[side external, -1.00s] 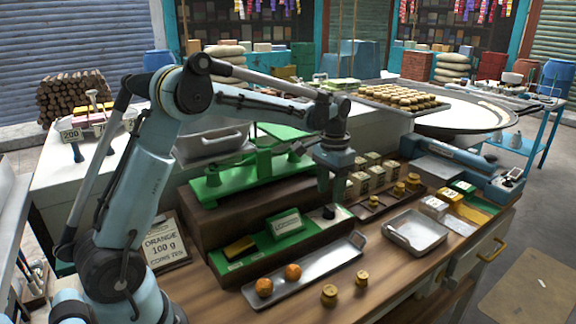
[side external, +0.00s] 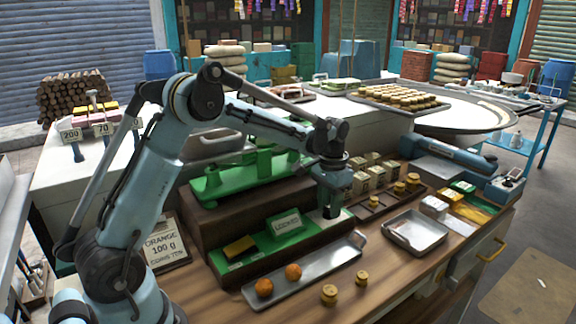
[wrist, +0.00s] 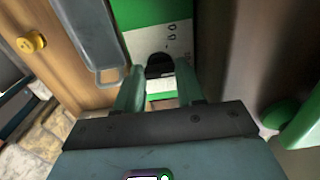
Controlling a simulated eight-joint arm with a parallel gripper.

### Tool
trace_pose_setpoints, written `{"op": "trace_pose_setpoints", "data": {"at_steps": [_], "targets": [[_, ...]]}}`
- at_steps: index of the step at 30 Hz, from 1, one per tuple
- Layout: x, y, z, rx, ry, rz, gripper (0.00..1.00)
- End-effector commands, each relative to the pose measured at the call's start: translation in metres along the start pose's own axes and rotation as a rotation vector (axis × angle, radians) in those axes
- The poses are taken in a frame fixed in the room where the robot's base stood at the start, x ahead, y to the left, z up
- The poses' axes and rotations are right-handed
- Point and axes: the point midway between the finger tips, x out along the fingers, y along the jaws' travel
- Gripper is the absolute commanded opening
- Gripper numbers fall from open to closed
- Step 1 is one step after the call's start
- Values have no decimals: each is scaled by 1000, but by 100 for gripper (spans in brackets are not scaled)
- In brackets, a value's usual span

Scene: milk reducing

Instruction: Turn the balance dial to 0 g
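The balance dial is a black knob (wrist: 160,65) on a white plate with small dark marks, at the right end of the green panel (side external: 262,258). My gripper (side external: 331,208) is low over this end of the panel and mostly hides the dial in the side view. In the wrist view my gripper (wrist: 159,80) is open, with one finger on each side of the knob and gaps visible. I cannot tell how deep the fingertips reach around it. The green balance (side external: 235,178) stands on the wooden block behind the panel. The dial's reading is too small to make out.
A metal tray (side external: 335,261) with two oranges (side external: 293,271) lies in front of the panel. Brass weights (side external: 329,293) stand before it. A rack of weights and a second tray (side external: 416,230) are to the right.

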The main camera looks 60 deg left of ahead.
Motion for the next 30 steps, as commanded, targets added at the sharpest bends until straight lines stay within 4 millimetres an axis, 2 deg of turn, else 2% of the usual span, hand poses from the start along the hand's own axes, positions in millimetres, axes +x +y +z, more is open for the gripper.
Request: {"op": "trace_pose_setpoints", "data": {"at_steps": [8, 14, 30], "targets": [[0, 0, 0, -32, 0, -1, 8], [0, 0, 0, -132, -2, -3, 8], [-1, 0, -1, -621, 0, -3, 8]]}}
